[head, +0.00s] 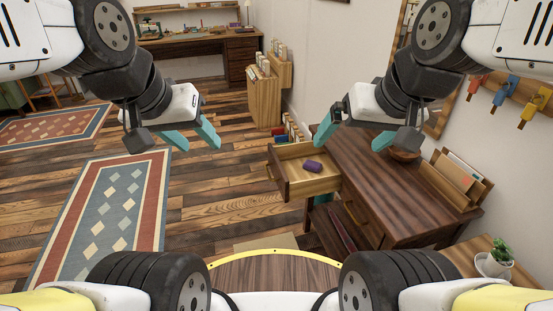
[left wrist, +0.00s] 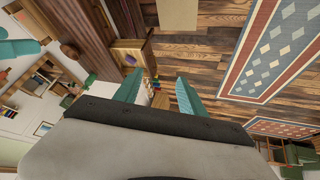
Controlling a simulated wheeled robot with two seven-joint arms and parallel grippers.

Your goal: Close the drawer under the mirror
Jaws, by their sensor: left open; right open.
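The drawer (head: 277,172) stands pulled out from the left end of the dark wooden cabinet (head: 375,183). A small purple object (head: 313,167) lies in it. The drawer also shows in the left wrist view (left wrist: 122,44), beyond the fingers. A wooden frame on the right wall, mostly hidden by my right arm, may be the mirror. My left gripper (head: 195,137) is open and empty, above the floor to the left of the drawer and apart from it. My right gripper (head: 354,137) is open and empty, above the cabinet top in the picture.
A brown bowl (head: 404,154) and a letter holder (head: 458,178) stand on the cabinet. A potted plant (head: 495,260) stands at lower right. Keys (head: 508,88) hang on the right wall. Open floor and a patterned rug (head: 105,215) lie to the left.

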